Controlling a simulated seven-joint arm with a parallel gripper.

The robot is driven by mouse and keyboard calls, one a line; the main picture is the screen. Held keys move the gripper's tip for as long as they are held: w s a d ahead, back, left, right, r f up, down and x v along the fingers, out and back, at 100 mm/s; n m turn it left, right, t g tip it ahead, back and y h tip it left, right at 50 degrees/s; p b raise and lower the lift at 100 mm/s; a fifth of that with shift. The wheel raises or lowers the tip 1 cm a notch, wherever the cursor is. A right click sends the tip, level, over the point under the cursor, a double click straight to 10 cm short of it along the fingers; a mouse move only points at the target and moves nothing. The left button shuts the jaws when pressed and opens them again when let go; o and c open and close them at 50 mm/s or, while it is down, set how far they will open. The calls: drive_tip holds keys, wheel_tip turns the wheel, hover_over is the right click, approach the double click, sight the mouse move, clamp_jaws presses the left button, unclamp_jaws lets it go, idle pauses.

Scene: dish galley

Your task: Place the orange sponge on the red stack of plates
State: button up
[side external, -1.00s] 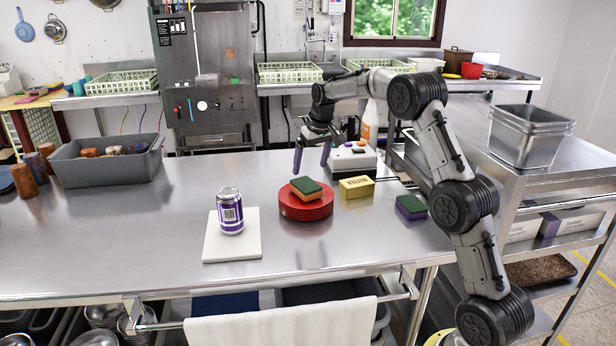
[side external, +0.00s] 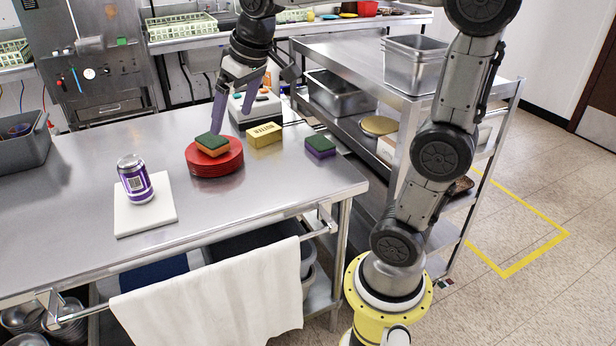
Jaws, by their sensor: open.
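The orange sponge (side external: 212,150) has a dark green top layer. My gripper (side external: 231,119) is above the stack and pointing down. Its two purple fingers are spread apart with nothing between them. The left fingertip shows just above and behind the sponge; I cannot tell the exact gap. The sponge's far side is hidden.
A yellow box (side external: 264,134) stands right of the plates, and a purple-and-green sponge (side external: 320,147) lies farther right. A purple can (side external: 134,180) stands on a white board (side external: 158,212) at the left. The front table area is clear.

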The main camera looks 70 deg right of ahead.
drive_tip(key=s+a+f+n, duration=0.1)
drive_tip(key=s+a+f, duration=0.2)
drive_tip(key=s, duration=0.5)
drive_tip(key=s+a+f+n+t, duration=0.1)
drive_tip(key=s+a+f, duration=0.3)
drive_tip(key=s, duration=0.5)
drive_tip(key=shift+s+y, duration=0.25)
drive_tip(key=shift+y, duration=0.15)
